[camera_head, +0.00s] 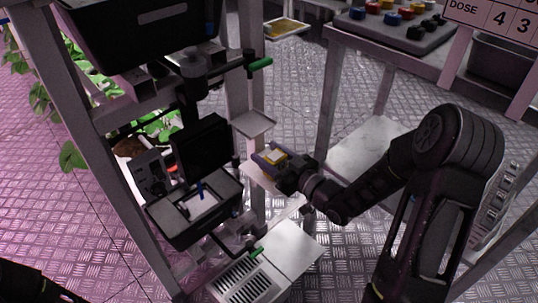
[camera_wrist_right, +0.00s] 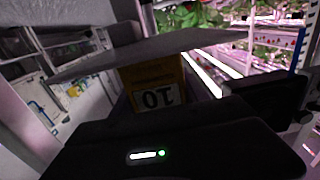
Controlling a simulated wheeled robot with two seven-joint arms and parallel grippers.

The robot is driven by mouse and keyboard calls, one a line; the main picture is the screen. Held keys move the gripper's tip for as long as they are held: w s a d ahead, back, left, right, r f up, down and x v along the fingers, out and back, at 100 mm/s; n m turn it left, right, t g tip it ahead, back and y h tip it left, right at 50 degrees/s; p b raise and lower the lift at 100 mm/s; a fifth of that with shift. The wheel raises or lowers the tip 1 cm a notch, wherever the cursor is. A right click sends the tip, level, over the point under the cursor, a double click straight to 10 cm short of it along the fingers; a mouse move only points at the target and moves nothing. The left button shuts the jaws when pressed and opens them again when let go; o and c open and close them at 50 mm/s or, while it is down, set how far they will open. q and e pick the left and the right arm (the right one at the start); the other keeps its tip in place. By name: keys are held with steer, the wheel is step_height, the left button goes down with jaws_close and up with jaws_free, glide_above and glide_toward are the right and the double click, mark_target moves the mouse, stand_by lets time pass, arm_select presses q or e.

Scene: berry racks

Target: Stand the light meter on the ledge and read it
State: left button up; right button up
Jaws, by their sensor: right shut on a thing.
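The light meter seems to be the yellow block with blue sides (camera_head: 274,156), held by my right gripper (camera_head: 285,168) in the middle of the head view. In the right wrist view the yellow block (camera_wrist_right: 153,75) shows a white label reading "10", upside down, between dark fingers. A small grey ledge (camera_head: 254,123) sticks out from the rack post, just beyond the block. It also shows in the right wrist view as a grey plate (camera_wrist_right: 110,57) across the block's upper end. I cannot tell whether they touch. My left gripper is out of view.
An open black case (camera_head: 192,212) stands on the rack at left, with a green-handled lever (camera_head: 259,62) above. A pale panel with a slotted grille (camera_head: 250,284) lies below. A bench with coloured knobs (camera_head: 400,22) stands at back right. Open metal floor lies between.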

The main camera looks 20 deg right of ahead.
steer(key=shift+f, duration=0.2)
steer(key=o, duration=1.5)
steer(key=shift+r, duration=0.1)
steer(key=shift+r, duration=0.1)
steer(key=shift+s+r, duration=0.1)
steer(key=p+v, duration=0.2)
steer(key=v, duration=0.9)
steer(key=shift+s+d, duration=0.2)
steer(key=shift+s, duration=0.15)
